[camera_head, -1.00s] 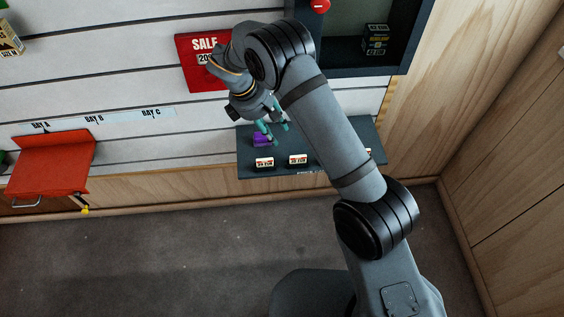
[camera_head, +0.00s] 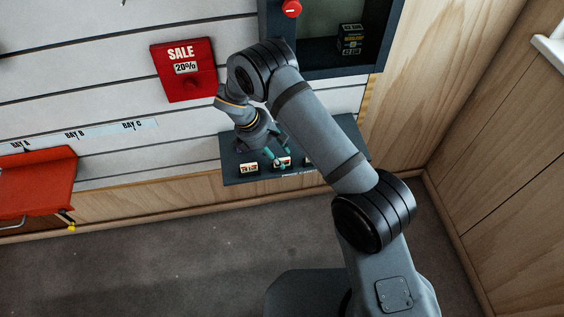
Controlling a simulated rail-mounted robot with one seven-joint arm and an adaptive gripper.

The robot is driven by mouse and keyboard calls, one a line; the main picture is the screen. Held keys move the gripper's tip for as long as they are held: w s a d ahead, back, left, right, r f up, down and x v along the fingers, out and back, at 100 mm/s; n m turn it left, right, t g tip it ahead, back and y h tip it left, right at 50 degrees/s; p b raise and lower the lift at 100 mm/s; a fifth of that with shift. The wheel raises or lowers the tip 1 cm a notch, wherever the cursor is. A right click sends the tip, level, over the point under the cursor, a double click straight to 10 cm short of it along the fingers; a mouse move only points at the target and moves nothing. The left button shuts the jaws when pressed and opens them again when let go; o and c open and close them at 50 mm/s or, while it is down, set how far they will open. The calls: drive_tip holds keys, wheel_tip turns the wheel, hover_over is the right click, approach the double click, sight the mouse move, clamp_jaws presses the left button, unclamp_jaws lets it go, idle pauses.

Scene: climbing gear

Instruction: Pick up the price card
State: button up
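Small white cards with red and dark print stand in a row on the dark shelf (camera_head: 232,172). The left card (camera_head: 248,168) is in clear view. The middle card (camera_head: 284,161) is partly covered by my gripper (camera_head: 279,157). Another card (camera_head: 308,160) shows in part beside my forearm. The print is too small to read, so I cannot tell which is the price card. My gripper points down at the middle card with its teal fingers apart. I cannot tell whether they touch the card.
A red SALE 20% sign (camera_head: 183,70) hangs on the slatted wall above the shelf. A dark cabinet (camera_head: 328,66) with a red knob (camera_head: 291,8) and a box (camera_head: 351,40) is at upper right. A red bin (camera_head: 38,185) is at left below the bay label strip (camera_head: 75,134).

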drive_tip(key=shift+f, duration=0.35)
drive_tip(key=shift+d, duration=0.1)
drive_tip(key=shift+c, duration=0.9)
drive_tip(key=c, duration=0.7)
clamp_jaws()
